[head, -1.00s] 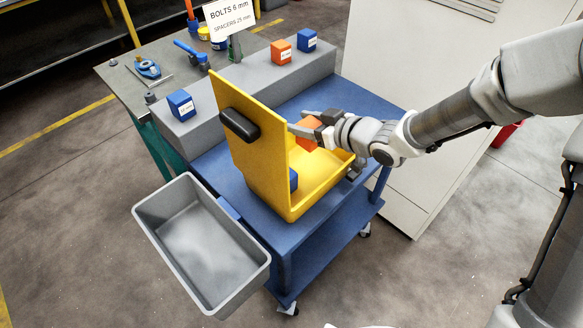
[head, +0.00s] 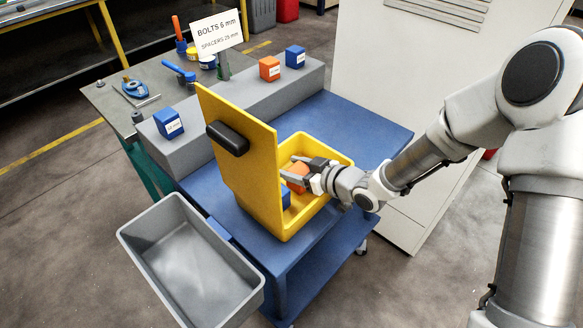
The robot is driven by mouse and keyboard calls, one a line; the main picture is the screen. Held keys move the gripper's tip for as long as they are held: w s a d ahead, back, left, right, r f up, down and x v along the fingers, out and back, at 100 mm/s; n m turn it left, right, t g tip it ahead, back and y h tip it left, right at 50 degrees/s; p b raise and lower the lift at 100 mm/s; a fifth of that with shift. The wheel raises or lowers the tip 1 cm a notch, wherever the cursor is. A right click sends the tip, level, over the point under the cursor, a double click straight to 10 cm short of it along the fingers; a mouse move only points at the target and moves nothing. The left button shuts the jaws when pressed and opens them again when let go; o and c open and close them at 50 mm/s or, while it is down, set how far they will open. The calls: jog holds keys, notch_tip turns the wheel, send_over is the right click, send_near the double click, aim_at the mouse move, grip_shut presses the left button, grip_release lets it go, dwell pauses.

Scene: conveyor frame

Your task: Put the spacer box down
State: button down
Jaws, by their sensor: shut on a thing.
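My gripper (head: 293,167) is shut on an orange box (head: 299,171), which I take to be the spacer box; its label cannot be read here. The gripper holds it low, inside the opening of a yellow bin (head: 338,156) with its tall yellow lid (head: 240,165) standing up. A blue box (head: 285,197) lies in the bin, partly hidden by the lid, close to the held box. I cannot tell whether the orange box touches the bin floor or the blue box.
The bin stands on a blue cart (head: 352,117). A grey ledge (head: 215,104) behind it carries another orange box (head: 270,68) and blue boxes (head: 295,57) (head: 168,122). A sign (head: 216,32) reads bolts 6 mm, spacers 25 mm. An empty grey tub (head: 190,260) hangs at the cart's left.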

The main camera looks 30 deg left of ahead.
jog(key=shift+f, duration=0.1)
jog(key=shift+c, duration=0.8)
grip_release()
jog(key=shift+r, duration=0.25)
jog(key=p+v, duration=0.2)
jog(key=v, duration=1)
